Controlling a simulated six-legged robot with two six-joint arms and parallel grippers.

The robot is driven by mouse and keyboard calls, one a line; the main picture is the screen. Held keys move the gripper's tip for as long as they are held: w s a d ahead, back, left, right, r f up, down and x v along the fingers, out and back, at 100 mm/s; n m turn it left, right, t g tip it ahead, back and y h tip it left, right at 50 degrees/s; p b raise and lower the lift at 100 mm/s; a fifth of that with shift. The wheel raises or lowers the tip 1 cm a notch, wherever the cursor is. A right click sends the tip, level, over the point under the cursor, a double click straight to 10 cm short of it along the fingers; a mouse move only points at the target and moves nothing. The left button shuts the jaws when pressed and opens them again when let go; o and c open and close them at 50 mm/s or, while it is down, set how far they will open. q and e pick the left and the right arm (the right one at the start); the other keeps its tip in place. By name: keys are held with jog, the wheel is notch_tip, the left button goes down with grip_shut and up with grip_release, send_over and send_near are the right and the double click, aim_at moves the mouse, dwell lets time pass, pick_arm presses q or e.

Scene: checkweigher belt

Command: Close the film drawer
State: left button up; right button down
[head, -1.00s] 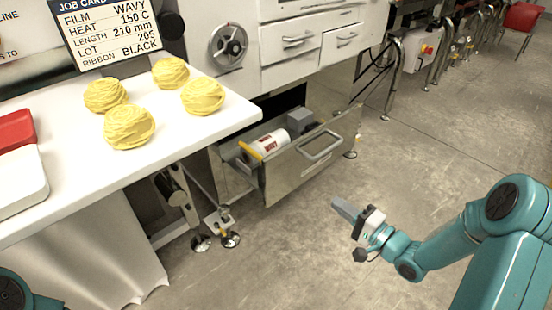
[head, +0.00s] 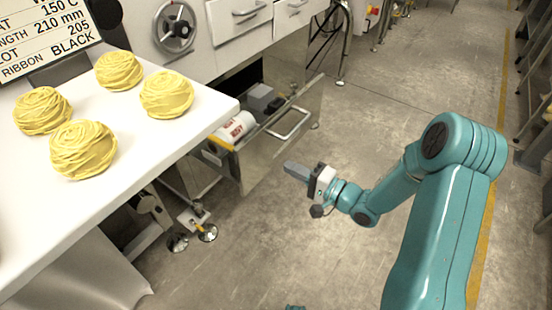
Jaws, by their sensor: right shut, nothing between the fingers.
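The film drawer (head: 262,152) is a grey metal drawer low on the machine, and it stands pulled out. Its front panel carries a bar handle (head: 291,124). Inside lie a white film roll (head: 236,126) with red print and a grey block (head: 262,98). My right gripper (head: 292,170) is shut and empty. It is in front of the drawer front, apart from it, below the handle in the picture. My left gripper is not in view; only a small teal bit of my body shows at the bottom edge.
A white table (head: 175,135) with several yellow noodle nests (head: 83,149) is at the left. The machine above the drawer has a handwheel (head: 174,27) and shut small drawers (head: 240,20). A machine foot (head: 207,232) stands on the floor below.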

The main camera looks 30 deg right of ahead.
aim_at(248, 145)
jog(key=b+x, duration=0.1)
jog(key=x, duration=1)
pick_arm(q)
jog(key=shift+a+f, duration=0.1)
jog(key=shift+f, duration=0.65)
pick_arm(e)
jog(key=shift+w+a, duration=0.25)
jog(key=shift+w, duration=0.35)
jog(key=shift+r, duration=0.1)
